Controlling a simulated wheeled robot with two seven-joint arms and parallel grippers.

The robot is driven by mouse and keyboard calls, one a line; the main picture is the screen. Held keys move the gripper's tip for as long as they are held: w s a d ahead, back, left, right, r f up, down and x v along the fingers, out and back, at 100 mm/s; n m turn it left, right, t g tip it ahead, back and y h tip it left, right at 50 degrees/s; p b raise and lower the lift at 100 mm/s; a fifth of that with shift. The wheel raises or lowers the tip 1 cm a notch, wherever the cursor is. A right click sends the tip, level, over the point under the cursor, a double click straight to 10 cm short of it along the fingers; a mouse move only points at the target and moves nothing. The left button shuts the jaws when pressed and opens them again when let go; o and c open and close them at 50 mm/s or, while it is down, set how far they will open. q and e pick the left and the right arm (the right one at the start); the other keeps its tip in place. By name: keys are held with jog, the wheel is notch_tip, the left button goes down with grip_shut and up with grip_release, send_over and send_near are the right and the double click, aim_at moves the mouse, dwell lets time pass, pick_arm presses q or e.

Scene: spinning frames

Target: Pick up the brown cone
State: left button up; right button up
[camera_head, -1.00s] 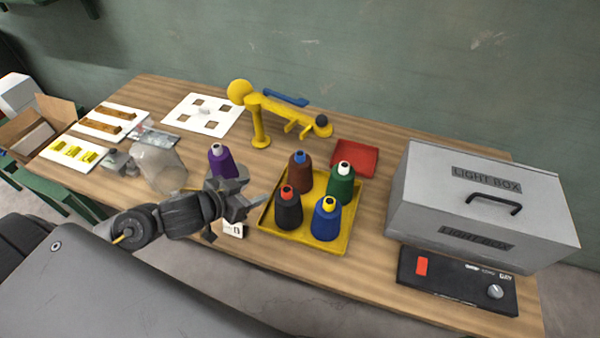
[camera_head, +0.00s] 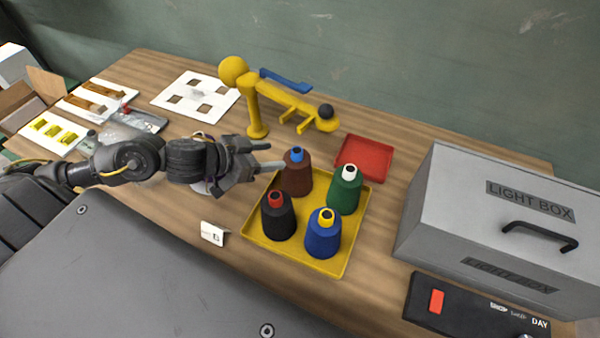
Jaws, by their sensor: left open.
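The brown cone (camera_head: 297,178) with a blue top stands upright at the back left of the yellow tray (camera_head: 332,266). The green cone (camera_head: 344,190) stands to its right, the black cone (camera_head: 278,219) in front of it, and the blue cone (camera_head: 323,237) at the front right. My left gripper (camera_head: 266,158) is open, its fingers pointing right, just left of the brown cone. I cannot tell whether a fingertip touches it. The purple cone is hidden behind my left gripper and arm. My right gripper is out of view.
A yellow stand (camera_head: 256,118) with an arm is behind the tray. A red tray (camera_head: 364,157) lies at the back right. A grey light box (camera_head: 460,225) stands on the right. A small white card (camera_head: 213,234) stands at the front left.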

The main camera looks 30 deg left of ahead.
aim_at(292, 153)
pick_arm(q)
jog(key=x, duration=0.6)
jog(key=shift+w+a+f, duration=0.2)
jog(key=shift+w+f, duration=0.1)
jog(key=shift+f, duration=0.15)
jog(key=shift+w+d+p, duration=0.1)
jog(key=shift+p, duration=0.25)
jog(key=p+x, duration=0.1)
jog(key=x, duration=0.4)
jog(key=shift+w+r, duration=0.1)
jog(key=shift+r, duration=0.15)
jog(key=shift+c, duration=0.7)
jog(key=shift+f, duration=0.1)
grip_shut()
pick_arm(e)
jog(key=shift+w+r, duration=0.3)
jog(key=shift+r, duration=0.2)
